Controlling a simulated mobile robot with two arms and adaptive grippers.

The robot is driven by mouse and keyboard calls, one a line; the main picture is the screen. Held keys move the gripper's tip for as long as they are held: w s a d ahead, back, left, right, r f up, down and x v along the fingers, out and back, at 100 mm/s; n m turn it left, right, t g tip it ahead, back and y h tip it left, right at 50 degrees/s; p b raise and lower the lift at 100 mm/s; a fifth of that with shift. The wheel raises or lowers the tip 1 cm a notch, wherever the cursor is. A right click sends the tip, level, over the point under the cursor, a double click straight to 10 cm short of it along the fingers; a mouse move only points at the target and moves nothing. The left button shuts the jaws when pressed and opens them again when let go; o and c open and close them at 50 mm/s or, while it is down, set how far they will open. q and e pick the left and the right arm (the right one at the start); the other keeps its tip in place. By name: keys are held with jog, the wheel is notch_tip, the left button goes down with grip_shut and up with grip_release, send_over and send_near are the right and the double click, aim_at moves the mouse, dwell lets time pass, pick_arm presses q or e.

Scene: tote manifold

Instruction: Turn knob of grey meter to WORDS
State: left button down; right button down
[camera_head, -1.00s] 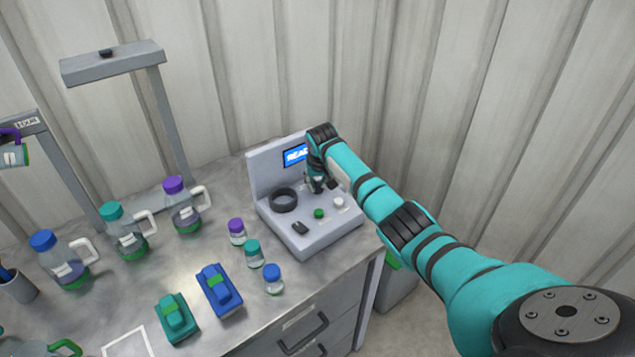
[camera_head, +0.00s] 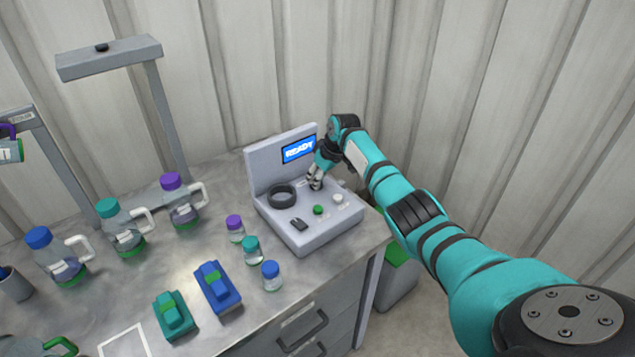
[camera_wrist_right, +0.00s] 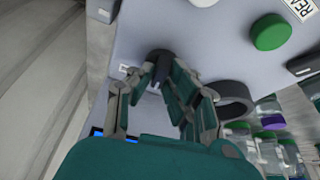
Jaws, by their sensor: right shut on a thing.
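The grey meter (camera_head: 330,238) stands at the back right of the bench, its blue screen (camera_head: 299,149) reading READY. My right gripper (camera_head: 315,185) comes down onto the meter's top beside the black ring (camera_head: 282,196). In the right wrist view its fingers (camera_wrist_right: 159,77) are closed around the sides of a small dark knob (camera_wrist_right: 160,60) on the grey panel. The fingers hide most of the knob in the head view, and I cannot read its setting. My left gripper is not in view.
A green button (camera_head: 318,210), a white button (camera_head: 338,198) and a dark switch (camera_head: 299,224) sit on the meter's front. Small vials (camera_head: 252,250), handled bottles (camera_head: 123,231) and a blue device (camera_head: 217,287) stand to its left. A corrugated wall is close behind.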

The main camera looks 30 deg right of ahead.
jog(key=n+b, duration=0.1)
jog(key=n+y+b, duration=0.1)
jog(key=n+b, duration=0.1)
jog(key=shift+f+g, duration=0.25)
jog(key=shift+g, duration=0.05)
jog(key=shift+r+n+b, duration=0.1)
jog(key=shift+n+b, duration=0.4)
jog(key=shift+b, duration=0.1)
jog(key=c, duration=1.3)
grip_release()
jog(key=shift+w, duration=0.1)
jog(key=shift+d+r, duration=0.1)
jog(key=shift+r, duration=0.05)
